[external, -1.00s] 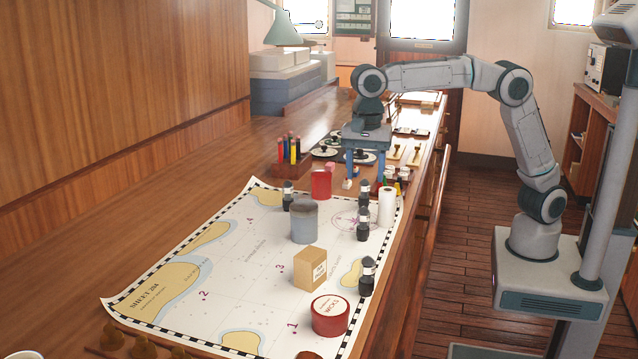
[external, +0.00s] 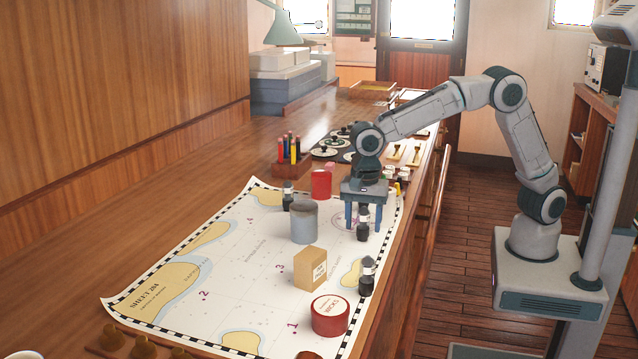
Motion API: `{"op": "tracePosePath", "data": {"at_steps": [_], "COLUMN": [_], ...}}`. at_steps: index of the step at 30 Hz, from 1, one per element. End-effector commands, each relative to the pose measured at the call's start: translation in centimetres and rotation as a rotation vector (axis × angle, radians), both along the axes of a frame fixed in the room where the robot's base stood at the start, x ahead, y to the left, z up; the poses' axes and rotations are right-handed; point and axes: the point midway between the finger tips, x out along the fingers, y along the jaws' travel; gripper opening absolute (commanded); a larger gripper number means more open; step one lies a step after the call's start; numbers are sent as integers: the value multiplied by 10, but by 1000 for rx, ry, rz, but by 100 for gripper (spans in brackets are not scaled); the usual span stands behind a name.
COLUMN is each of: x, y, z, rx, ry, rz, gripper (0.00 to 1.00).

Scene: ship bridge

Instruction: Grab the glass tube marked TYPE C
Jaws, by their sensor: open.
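Several small dark-based tubes with pale bands stand upright on the chart (external: 225,265). One tube (external: 288,196) is at the back left, one (external: 363,224) at the right, and one (external: 367,277) nearer the front right. Their markings are too small to read, so I cannot tell which is TYPE C. My gripper (external: 363,226) is open, pointing down, its two blue fingers seen on either side of the middle right tube. I cannot tell whether the fingers are around that tube or behind it. My gripper hides the spot behind it.
A grey can (external: 304,223), a red can (external: 321,184), a cardboard box (external: 310,268) and a red round tin (external: 330,316) stand on the chart. A pencil holder (external: 291,163) stands behind. The chart's left half is mostly clear. The desk's edge is close on the right.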

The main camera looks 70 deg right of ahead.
Motion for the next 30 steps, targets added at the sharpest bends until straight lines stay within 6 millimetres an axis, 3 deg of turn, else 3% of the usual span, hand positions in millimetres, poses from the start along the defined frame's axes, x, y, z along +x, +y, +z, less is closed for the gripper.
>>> {"op": "tracePosePath", "data": {"at_steps": [6,11,12,22,30], "x": [0,0,0,0,1], "y": [0,0,0,0,0], "z": [-1,-1,-1,5,54], "rx": [0,0,0,0,2], "ry": [-1,-1,-1,-1,-5], "rz": [0,0,0,0,1], "gripper": [55,10,7,7,7]}}
